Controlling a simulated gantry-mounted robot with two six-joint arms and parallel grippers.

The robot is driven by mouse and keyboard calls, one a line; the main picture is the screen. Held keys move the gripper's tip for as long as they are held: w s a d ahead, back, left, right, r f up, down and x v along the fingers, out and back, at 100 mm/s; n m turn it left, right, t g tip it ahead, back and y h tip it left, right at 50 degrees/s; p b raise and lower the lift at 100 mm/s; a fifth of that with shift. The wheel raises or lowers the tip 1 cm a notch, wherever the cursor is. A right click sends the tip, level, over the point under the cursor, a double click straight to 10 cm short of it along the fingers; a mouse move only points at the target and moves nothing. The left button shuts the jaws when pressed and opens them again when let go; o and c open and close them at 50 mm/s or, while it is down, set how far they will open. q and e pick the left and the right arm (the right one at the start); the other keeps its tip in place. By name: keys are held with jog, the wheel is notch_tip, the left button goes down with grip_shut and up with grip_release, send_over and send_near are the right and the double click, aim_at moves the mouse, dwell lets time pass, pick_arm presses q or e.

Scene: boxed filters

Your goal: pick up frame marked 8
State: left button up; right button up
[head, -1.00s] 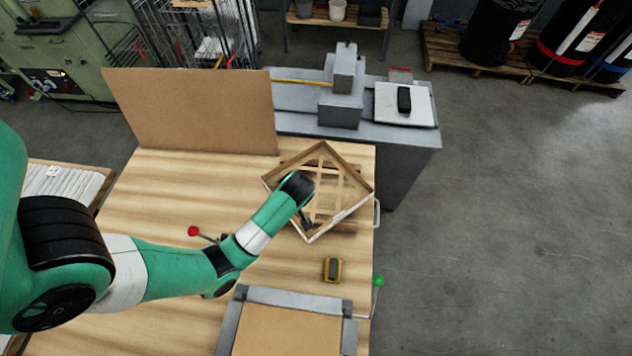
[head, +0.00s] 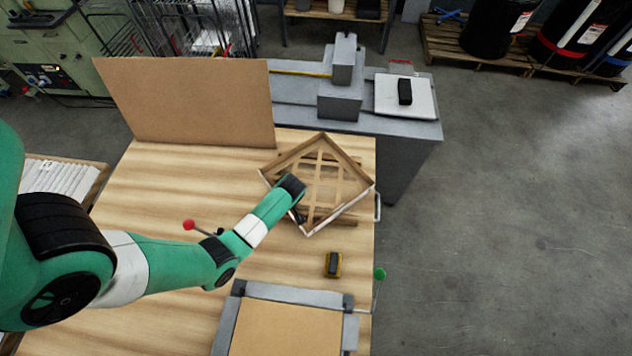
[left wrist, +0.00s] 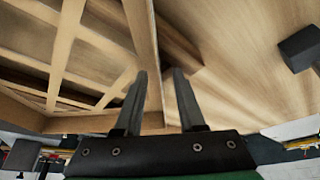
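A square wooden frame (head: 352,203) with crossed slats inside lies turned cornerwise at the right side of the table; I can read no number on it. My left gripper (head: 300,216) reaches down at the frame's left, near side; its fingertips are mostly hidden in the head view. In the left wrist view my left gripper (left wrist: 159,72) has its two fingers apart, one on each side of the frame's thin wall (left wrist: 146,40). A gap shows between the fingers, and I see no clear contact with the wall. My right gripper is not in view.
Wooden strips (head: 345,221) lie under the frame. A yellow and black item (head: 333,264) and a grey-edged tray (head: 290,292) are nearer. A brown upright board (head: 190,105) stands at the back left. A grey bench (head: 400,130) stands behind.

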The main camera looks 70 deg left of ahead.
pick_arm(q)
grip_shut()
dwell(1.4)
